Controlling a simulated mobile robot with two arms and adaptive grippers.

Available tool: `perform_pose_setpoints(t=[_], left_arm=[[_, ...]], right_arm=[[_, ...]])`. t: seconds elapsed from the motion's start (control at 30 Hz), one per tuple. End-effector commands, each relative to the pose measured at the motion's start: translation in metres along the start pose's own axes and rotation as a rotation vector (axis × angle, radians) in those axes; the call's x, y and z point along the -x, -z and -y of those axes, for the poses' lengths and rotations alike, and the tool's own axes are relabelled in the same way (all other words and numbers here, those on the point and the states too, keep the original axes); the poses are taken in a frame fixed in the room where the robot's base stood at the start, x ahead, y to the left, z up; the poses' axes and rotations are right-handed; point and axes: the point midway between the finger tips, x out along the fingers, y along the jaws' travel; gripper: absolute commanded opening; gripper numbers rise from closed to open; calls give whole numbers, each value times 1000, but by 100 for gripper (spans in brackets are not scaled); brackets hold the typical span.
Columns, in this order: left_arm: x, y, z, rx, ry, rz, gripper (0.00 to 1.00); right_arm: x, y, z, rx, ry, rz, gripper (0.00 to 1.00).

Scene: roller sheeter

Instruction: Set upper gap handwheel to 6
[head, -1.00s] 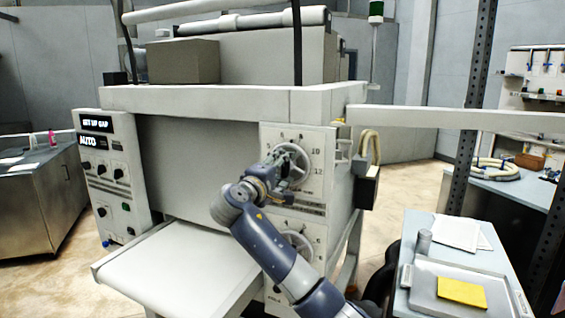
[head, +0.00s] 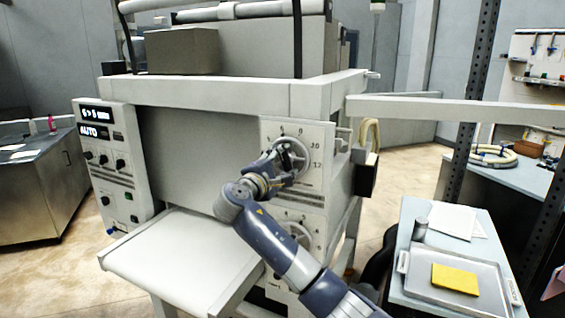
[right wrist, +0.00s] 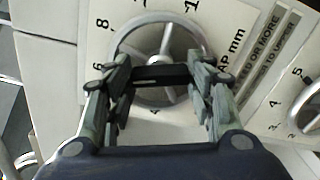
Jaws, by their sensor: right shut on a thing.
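The upper gap handwheel (head: 302,148) is a grey spoked wheel on the machine's white front panel, ringed by printed numbers. It also shows in the right wrist view (right wrist: 120,48), with 6 and 8 to its left. My right gripper (head: 288,158) is at the wheel. In the right wrist view its fingers (right wrist: 160,80) are shut on a black handle piece (right wrist: 160,76) across the wheel's face. The gripper hides part of the wheel and any pointer. The display (head: 96,113) on the left panel seems to read "6 > 5 mm", in small text. My left gripper is out of view.
A lower handwheel (head: 297,232) sits below, partly behind my right arm. A pale feed table (head: 180,260) juts out at the left. A side table with a tray (head: 415,290) and yellow block (head: 455,278) stands at the right.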

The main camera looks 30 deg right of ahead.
Motion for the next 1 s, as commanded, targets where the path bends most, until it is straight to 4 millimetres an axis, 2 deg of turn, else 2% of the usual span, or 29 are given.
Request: perform_pose_setpoints(t=[0.2,0.23,0.3,0.73,0.87,1.0], left_arm=[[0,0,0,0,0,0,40],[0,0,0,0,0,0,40],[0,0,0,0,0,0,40],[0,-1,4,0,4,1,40],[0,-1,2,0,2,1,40],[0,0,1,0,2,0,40]], right_arm=[[0,1,1,1,1,-3,26],[0,1,1,1,1,-3,54],[0,1,1,1,1,-2,70],[6,1,0,-1,-1,-3,70],[24,2,0,-2,-2,-5,70],[54,2,0,-2,-1,-6,70]])
